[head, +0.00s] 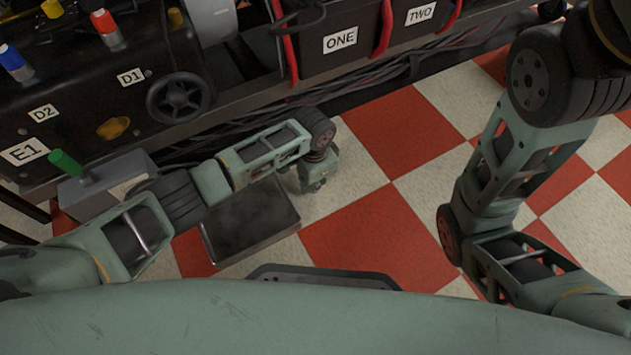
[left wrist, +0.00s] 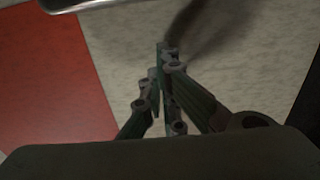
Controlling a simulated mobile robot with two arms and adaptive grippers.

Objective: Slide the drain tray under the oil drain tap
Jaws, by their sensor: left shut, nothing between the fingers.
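The drain tray (head: 252,241), a shallow dark metal tray with a lighter rim, lies on the checkered floor under my left forearm, which hides its far part. Its rim (left wrist: 95,5) also shows at the top left of the left wrist view. My left gripper (head: 315,187) is low over the floor just beyond the tray's right edge. In the left wrist view its fingers (left wrist: 165,62) are together and empty, apart from the tray rim. I cannot clearly pick out the oil drain tap. My right gripper is out of view; only its arm shows at the right.
A black machine with labels and a handwheel (head: 179,98) stands along the back left. Cables (head: 330,95) run along the machine's lower edge. The floor (head: 390,215) between my arms is clear.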

